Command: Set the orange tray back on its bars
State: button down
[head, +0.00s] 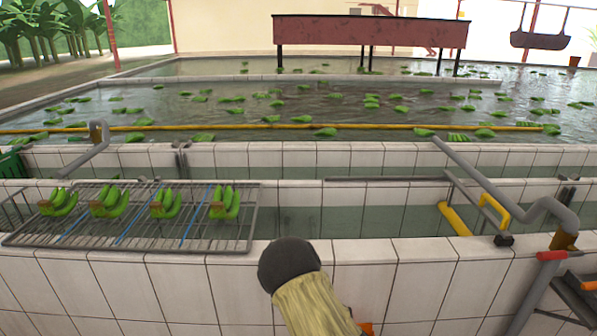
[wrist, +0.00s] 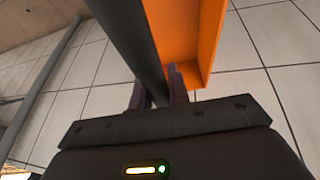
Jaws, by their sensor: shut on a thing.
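The orange tray (wrist: 182,40) fills the upper middle of the wrist view, tilted, with a dark bar (wrist: 128,35) along its left side. My gripper (wrist: 157,93) is shut there, its two fingers on either side of the dark bar at the tray's edge. How far the fingers overlap the tray is hard to see. In the head view only a small orange patch (head: 367,328) shows beside my arm at the bottom edge, and my gripper is hidden. A dark grey bar frame (head: 575,300) stands at the lower right; I cannot tell whether these are the tray's bars.
A tiled trough wall (head: 180,290) crosses in front of me. A wire rack (head: 130,240) with several green banana hands lies on it at left. A grey pipe (head: 500,195) bends down at right, near a red-ended post (head: 551,256). Water basins lie behind.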

jog(key=shift+r, duration=0.1)
notch_tip(320, 180, up, 32)
jog(key=p, duration=3.2)
jog(key=shift+f, duration=0.2)
jog(key=shift+d, duration=0.1)
